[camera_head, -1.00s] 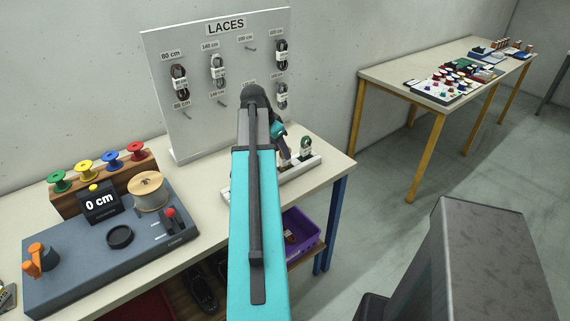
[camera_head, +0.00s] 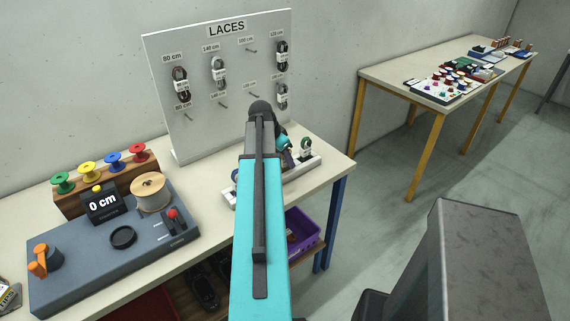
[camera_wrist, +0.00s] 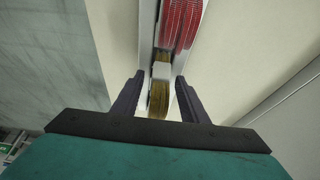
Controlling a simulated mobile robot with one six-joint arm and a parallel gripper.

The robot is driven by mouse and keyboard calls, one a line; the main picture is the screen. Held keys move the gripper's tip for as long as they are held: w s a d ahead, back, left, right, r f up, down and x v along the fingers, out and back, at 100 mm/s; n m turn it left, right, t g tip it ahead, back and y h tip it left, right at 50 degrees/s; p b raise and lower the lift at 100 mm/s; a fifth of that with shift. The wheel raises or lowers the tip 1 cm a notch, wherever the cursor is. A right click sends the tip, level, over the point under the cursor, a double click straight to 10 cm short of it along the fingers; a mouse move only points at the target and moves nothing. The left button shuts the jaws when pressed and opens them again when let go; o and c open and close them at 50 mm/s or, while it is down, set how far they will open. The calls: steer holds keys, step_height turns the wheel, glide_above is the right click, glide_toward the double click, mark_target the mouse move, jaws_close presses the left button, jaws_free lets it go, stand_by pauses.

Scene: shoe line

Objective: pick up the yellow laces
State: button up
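The yellow laces (camera_wrist: 158,97) are a dark yellow bundle with a white band, in the narrow white holder in the wrist view. My gripper (camera_wrist: 160,79) is open, with one dark finger to the left and one to the right of the yellow laces. A small gap seems to show on each side; I cannot tell whether either finger touches. In the head view the yellow laces are hidden behind my arm and gripper.
Red laces (camera_wrist: 182,25) stand just beyond the yellow ones. The white holder (camera_head: 302,168) also carries a dark green bundle (camera_head: 306,146). A laces board (camera_head: 215,125) stands behind, and a grey measuring device (camera_head: 75,275) lies to the left.

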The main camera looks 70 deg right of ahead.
steer(key=shift+c, duration=0.5)
jaws_close()
steer(key=shift+r, duration=0.15)
steer(key=shift+r+b, duration=0.75)
steer(key=shift+r, duration=0.8)
steer(key=s+a+r+b, duration=0.1)
steer(key=a+b, duration=0.7)
steer(key=a, duration=0.8)
steer(key=shift+s+r, duration=0.15)
steer(key=shift+r, duration=0.15)
